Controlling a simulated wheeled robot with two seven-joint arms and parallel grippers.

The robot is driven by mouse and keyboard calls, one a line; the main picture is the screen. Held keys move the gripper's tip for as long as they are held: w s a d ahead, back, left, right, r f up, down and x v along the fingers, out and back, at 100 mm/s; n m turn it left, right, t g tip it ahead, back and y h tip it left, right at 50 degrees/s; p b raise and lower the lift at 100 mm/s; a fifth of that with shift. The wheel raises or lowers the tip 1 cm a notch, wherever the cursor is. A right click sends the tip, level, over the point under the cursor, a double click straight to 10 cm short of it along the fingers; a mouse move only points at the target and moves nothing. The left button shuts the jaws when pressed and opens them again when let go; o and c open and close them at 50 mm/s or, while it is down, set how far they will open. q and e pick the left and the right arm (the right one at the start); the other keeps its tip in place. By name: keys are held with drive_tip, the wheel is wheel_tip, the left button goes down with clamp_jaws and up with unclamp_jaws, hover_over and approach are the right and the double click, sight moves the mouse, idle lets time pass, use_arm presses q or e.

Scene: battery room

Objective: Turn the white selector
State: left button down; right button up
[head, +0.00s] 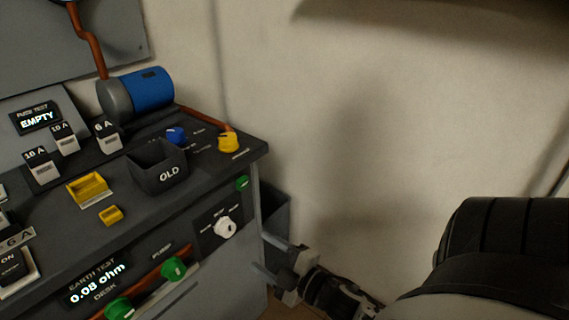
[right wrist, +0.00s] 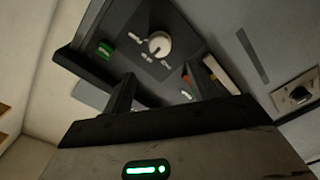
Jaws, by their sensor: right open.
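The white selector (head: 225,228) is a round knob on a dark plate with small white labels, on the front of the desk near its right corner. In the right wrist view the selector (right wrist: 158,44) shows beyond the fingers, its pointer line visible. My right gripper (head: 264,256) is open and empty, to the lower right of the selector and apart from it. In the right wrist view its two fingers (right wrist: 164,88) stand apart with nothing between them. My left gripper is not in view.
Green knobs (head: 174,268) and an earth test display (head: 97,284) are left of the selector. A black OLD bin (head: 158,165), a yellow knob (head: 229,142) and a blue cylinder (head: 150,88) are on the desk top. A grey bin (head: 277,212) stands beside the desk, near the wall.

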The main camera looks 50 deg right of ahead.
drive_tip(key=s, duration=0.5)
drive_tip(key=shift+d+r, duration=0.1)
drive_tip(key=shift+d, duration=0.15)
drive_tip(key=s+a+r+m+g+y+p, duration=0.1)
drive_tip(key=a+r+m+g+p, duration=0.1)
drive_tip(key=a+m, duration=0.3)
drive_tip(key=s+a+r+m+g+y+p, duration=0.1)
drive_tip(key=a+m+g+p, duration=0.3)
drive_tip(key=a, duration=0.8)
drive_tip(key=shift+s+a+r+m+g+p, duration=0.25)
drive_tip(key=shift+s+r+m+g+p, duration=0.15)
drive_tip(key=shift+m+p, duration=0.3)
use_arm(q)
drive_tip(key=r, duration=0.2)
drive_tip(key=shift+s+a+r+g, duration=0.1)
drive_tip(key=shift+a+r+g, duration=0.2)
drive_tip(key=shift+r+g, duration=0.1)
use_arm(e)
drive_tip(key=shift+f, duration=0.15)
clamp_jaws()
drive_tip(key=shift+w, duration=0.1)
